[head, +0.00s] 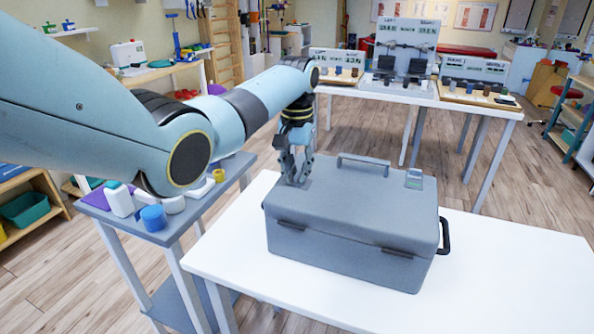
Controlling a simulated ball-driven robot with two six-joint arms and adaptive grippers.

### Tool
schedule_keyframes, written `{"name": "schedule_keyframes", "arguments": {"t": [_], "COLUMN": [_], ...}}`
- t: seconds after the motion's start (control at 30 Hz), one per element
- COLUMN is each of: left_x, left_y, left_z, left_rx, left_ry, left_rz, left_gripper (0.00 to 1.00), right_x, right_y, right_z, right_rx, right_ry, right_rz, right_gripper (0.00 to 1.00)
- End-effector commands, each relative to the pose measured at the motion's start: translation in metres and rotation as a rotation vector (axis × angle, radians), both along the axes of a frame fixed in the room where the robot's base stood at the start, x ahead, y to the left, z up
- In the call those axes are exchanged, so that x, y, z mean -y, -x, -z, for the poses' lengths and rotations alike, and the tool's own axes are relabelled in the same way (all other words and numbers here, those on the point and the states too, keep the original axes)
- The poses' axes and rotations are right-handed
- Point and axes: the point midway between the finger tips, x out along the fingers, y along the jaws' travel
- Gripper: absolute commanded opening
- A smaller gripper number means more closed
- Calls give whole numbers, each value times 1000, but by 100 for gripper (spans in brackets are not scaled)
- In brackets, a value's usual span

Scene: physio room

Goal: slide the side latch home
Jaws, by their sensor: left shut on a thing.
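A grey case (345,215) stands on the white table with its lid down. My left gripper (298,180) reaches down to the left end of the lid from the far side. It is shut on a small grey part there, which I take to be the side latch; the fingers mostly hide it, and I cannot tell its position. Two dark clasps, the left one (290,225) and the right one (397,253), show on the front face. A handle (363,160) lies along the lid's back, and a black handle (444,236) is on the right end. My right gripper is not in view.
The white table (500,290) is bare right of the case. A grey side table (165,235) with bottles and tape rolls stands at left. Another table (480,105) with trays stands behind.

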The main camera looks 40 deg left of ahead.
Motion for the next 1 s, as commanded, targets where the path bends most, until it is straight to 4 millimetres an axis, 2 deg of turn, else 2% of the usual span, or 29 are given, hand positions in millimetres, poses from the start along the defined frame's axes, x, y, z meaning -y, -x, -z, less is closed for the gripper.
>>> {"name": "schedule_keyframes", "arguments": {"t": [0.23,0.47,0.67,0.7,0.87,1.0], "left_x": [-3,-29,-28,-28,-28,-27], "left_y": [1,6,6,6,6,6], "left_z": [-1,-3,-1,-1,-1,0], "left_rx": [0,0,1,1,1,1], "left_ry": [-1,-2,-1,0,0,0], "left_rz": [-1,-2,-1,-1,-1,0], "left_gripper": [0,0,0,13,34,35], "right_x": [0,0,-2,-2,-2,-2], "right_y": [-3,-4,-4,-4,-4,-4], "right_z": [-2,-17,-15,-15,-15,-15], "right_rx": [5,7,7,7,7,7], "right_ry": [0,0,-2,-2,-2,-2], "right_rz": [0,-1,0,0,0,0], "right_gripper": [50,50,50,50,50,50]}}
